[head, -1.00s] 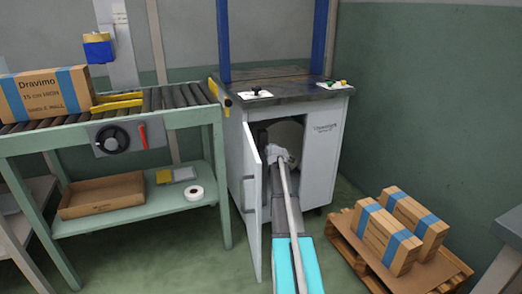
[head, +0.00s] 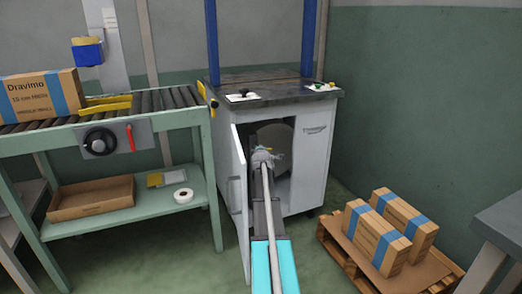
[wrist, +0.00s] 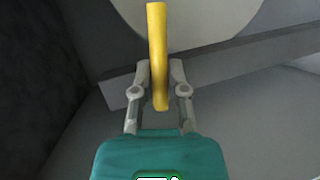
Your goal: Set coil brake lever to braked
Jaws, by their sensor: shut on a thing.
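The yellow coil brake lever (wrist: 158,45) stands upright between my fingertips in the wrist view, its lower end just below the tips. My gripper (wrist: 160,74) is shut on it. A pale round coil (wrist: 200,18) is behind the lever. In the head view my gripper (head: 264,158) is inside the open lower compartment of the white strapping machine (head: 308,165), in front of the coil (head: 275,136). Only a small yellow bit of the lever shows there above the gripper, so its full angle is hard to tell.
The machine's door (head: 239,205) stands open just left of my arm. A green roller conveyor table (head: 175,122) is at the left with a carton (head: 40,97). A pallet (head: 345,245) with two strapped boxes is at the right. A grey table (head: 500,220) edges in at far right.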

